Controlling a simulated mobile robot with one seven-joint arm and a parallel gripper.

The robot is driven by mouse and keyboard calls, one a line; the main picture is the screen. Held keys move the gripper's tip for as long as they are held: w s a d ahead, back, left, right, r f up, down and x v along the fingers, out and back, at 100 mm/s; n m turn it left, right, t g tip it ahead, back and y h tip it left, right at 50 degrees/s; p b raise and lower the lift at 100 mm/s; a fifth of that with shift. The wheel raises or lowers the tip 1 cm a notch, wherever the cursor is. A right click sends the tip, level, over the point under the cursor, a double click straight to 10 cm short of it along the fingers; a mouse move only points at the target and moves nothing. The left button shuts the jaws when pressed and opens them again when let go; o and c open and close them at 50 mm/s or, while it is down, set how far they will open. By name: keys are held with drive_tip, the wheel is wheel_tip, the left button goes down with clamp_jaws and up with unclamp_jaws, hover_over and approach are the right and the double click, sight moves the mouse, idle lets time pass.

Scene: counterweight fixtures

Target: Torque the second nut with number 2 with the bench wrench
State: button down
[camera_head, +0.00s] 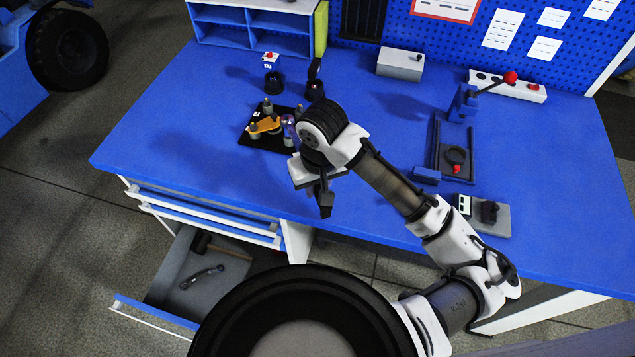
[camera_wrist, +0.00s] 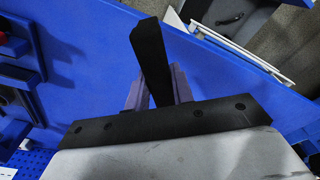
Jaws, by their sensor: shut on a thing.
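My gripper (camera_head: 325,205) hangs over the front part of the blue bench, to the right of and nearer than the black fixture plate. The black plate (camera_head: 254,138) carries an orange bracket (camera_head: 265,125) and several short posts with nuts, one at the left (camera_head: 253,129). The nut numbers are too small to read. A grey wrench-like tool (camera_head: 202,277) lies in the open drawer. I cannot tell whether it is the bench wrench.
The open drawer (camera_head: 165,268) juts out at the front left. Two dark round holders (camera_head: 273,80) stand behind the plate. A black-framed fixture (camera_head: 436,150) with a blue post stands at the right. A grey box (camera_head: 400,64) sits at the back. The bench's left part is clear.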

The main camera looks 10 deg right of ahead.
drive_tip(key=shift+f, duration=0.55)
idle(0.4)
drive_tip(key=shift+a, duration=0.1)
drive_tip(key=shift+s+a+m, duration=0.2)
drive_tip(key=shift+a+m, duration=0.4)
drive_tip(key=shift+a, duration=0.5)
drive_tip(key=shift+a+m, duration=1.1)
drive_tip(key=shift+a, duration=0.9)
drive_tip(key=w+a+m, duration=0.1)
drive_tip(key=a+m, duration=0.2)
drive_tip(key=a, duration=0.3)
drive_tip(key=shift+h, duration=0.3)
drive_tip(key=shift+w+a+m, duration=0.1)
drive_tip(key=shift+a+m, duration=0.05)
drive_tip(key=shift+m, duration=0.15)
drive_tip(key=shift+w+a+m, duration=0.35)
drive_tip(key=shift+a+m, duration=0.05)
drive_tip(key=shift+a, duration=0.3)
drive_tip(key=shift+w+a+m, duration=0.3)
drive_tip(key=shift+a+m, duration=0.1)
drive_tip(key=shift+a, duration=0.3)
drive_tip(key=shift+d, duration=0.15)
